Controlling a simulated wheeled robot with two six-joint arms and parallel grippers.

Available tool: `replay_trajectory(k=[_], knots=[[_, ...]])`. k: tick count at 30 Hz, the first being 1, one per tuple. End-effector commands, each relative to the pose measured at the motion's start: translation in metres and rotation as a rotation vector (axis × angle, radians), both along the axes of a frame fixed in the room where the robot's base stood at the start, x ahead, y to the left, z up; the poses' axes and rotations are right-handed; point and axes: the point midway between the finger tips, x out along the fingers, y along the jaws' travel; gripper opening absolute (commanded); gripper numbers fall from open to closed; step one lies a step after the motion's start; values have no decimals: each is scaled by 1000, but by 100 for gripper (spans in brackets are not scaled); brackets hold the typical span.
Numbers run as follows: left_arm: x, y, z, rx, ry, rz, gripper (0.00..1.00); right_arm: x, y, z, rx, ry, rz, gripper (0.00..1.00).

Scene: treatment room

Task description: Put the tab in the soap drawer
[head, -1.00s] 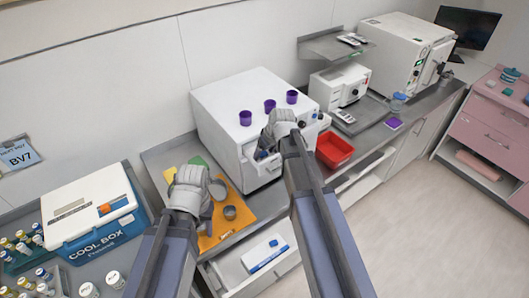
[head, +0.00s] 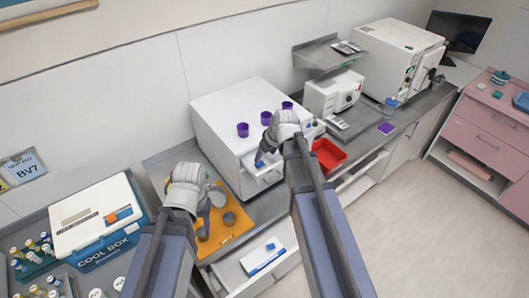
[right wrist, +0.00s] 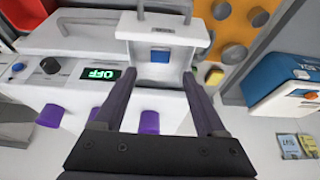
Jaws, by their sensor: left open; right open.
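The white machine's soap drawer (head: 268,179) is pulled out at its front; it also shows in the right wrist view (right wrist: 178,36). A small blue tab (right wrist: 160,56) lies inside the drawer; a bit of blue shows there in the head view (head: 259,162). My right gripper (head: 263,155) is at the drawer with its fingers apart; in the right wrist view (right wrist: 158,75) the fingertips are on either side of the drawer's inner end, with nothing gripped. My left gripper (head: 207,208) is open above the orange mat (head: 227,233), beside a grey cup (head: 229,218).
Several purple cups (head: 243,130) stand on the white machine (head: 220,105). A lower drawer (head: 230,275) is open, holding a white-and-blue box (head: 263,260) and another small blue piece (head: 271,247). A red tray (head: 328,155) is to the right, a cool box (head: 95,240) to the left.

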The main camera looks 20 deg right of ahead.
Motion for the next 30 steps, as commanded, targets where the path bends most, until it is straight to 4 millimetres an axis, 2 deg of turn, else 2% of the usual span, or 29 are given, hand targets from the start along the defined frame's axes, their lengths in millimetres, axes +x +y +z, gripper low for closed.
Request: replay_trajectory(k=[2,5,9,12,15,18,22,30], knots=[[0,0,-1,0,0,1,50,-3,4,-1,0,6,2,74],[0,0,-1,0,0,1,50,-23,29,-5,-5,52,11,74],[0,0,-1,0,0,1,50,-81,83,-13,-45,181,16,74],[0,0,-1,0,0,1,50,-125,113,-16,-94,268,2,74],[0,0,-1,0,0,1,50,-164,132,-18,-149,333,-19,74],[0,0,-1,0,0,1,50,-190,142,-17,-196,375,-39,74],[0,0,-1,0,0,1,50,-206,146,-16,-228,398,-57,74],[0,0,-1,0,0,1,50,-207,147,-16,-233,402,-61,74]])
